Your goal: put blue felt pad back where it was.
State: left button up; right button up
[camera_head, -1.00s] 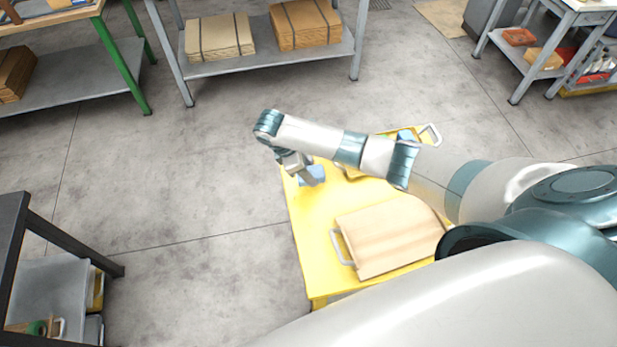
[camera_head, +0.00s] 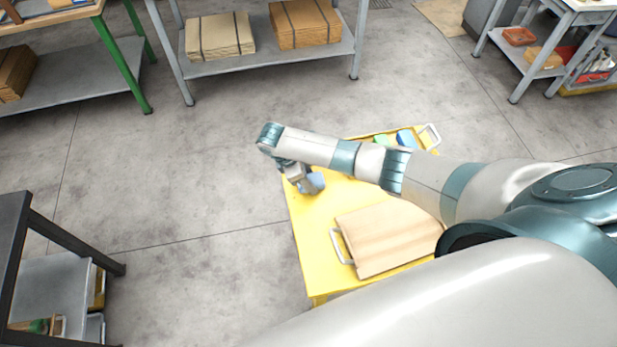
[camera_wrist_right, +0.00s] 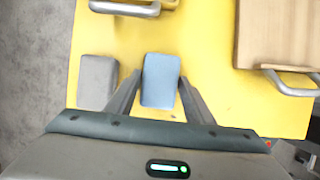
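The blue felt pad (camera_wrist_right: 161,80) lies on the yellow table top in the right wrist view, near the table's edge. It also shows in the head view (camera_head: 313,184), partly covered by my right gripper. My right gripper (camera_wrist_right: 159,80) reaches down around it, one finger on each side. Narrow yellow gaps show beside the pad, so the fingers look open. A grey pad (camera_wrist_right: 97,82) of similar size lies beside it, to the left and apart, outside the fingers. My left gripper is in neither view.
A wooden board (camera_head: 388,235) with a metal handle (camera_head: 342,247) lies on the yellow table (camera_head: 312,255). A yellow tray with a handle (camera_head: 430,132) holds blue and green items, partly behind my arm. Grey floor lies left of the table.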

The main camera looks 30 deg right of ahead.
jog(key=shift+o, duration=0.9)
jog(key=shift+r, duration=0.1)
jog(key=b+v, duration=0.2)
jog(key=v, duration=1)
jog(key=shift+d, duration=0.1)
dwell(0.4)
